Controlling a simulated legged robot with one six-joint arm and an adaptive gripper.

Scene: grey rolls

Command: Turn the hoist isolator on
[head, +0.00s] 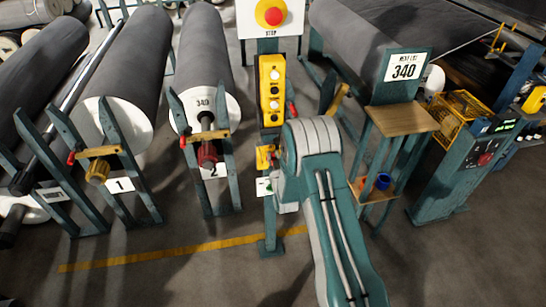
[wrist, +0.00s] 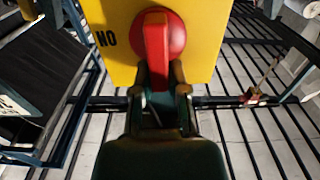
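In the wrist view, the hoist isolator is a yellow plate (wrist: 205,35) with a red round knob and a red bar handle (wrist: 157,45). The handle stands upright in the picture, and letters reading "NO" in this view sit to its left. My gripper (wrist: 158,80) has one finger close on each side of the handle's lower end, with no clear gap showing. In the head view, the isolator's small yellow box (head: 264,155) is on the post below the pendant, and my arm partly hides it. My gripper (head: 268,187) is beside it, mostly hidden.
A yellow button pendant (head: 270,90) and a red stop button (head: 272,14) are above on the same post. Large grey rolls (head: 205,55) on teal stands are to the left. A wooden-topped stand (head: 403,119) and a teal console (head: 465,165) are to the right. Floor in front is clear.

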